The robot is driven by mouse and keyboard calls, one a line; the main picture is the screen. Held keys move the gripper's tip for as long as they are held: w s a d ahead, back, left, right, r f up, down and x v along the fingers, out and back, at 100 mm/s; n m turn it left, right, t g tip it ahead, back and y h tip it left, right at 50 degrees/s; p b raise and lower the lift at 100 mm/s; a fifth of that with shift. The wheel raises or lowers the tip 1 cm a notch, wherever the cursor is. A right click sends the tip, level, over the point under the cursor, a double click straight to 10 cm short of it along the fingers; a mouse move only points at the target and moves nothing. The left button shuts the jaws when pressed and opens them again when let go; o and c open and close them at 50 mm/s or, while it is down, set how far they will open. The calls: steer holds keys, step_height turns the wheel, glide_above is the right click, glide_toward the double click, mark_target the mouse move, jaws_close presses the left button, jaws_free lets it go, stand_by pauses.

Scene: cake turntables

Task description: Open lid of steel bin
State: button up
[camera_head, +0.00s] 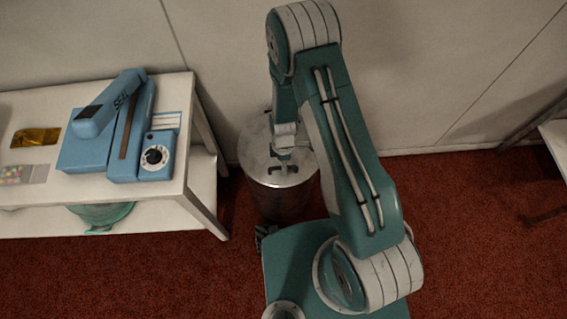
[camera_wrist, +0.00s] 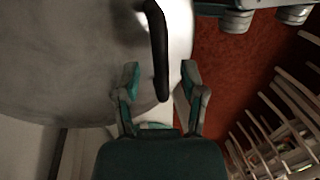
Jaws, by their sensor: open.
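The steel bin (camera_head: 284,205) is a grey cylinder standing on the red carpet by the wall. Its round lid (camera_head: 252,150) is on top and looks closed. A dark handle (camera_head: 286,170) shows partly on the lid, below my gripper (camera_head: 283,155). In the wrist view the lid (camera_wrist: 60,60) fills the left, and the black bar handle (camera_wrist: 159,45) runs down between my two open fingers (camera_wrist: 161,73). A gap shows on both sides of the bar. I cannot tell how deep the bar sits between the fingers. My arm hides part of the lid's right side.
A white table (camera_head: 208,212) stands left of the bin, with a blue sealing machine (camera_head: 128,140) on it. The wall (camera_head: 225,60) is close behind the bin. Another white table edge (camera_head: 555,140) is at the far right. Open carpet (camera_head: 470,240) lies to the right.

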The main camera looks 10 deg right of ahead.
steer(key=shift+d, duration=0.15)
jaws_close()
steer(key=shift+w+r, duration=0.1)
steer(key=shift+r, duration=0.05)
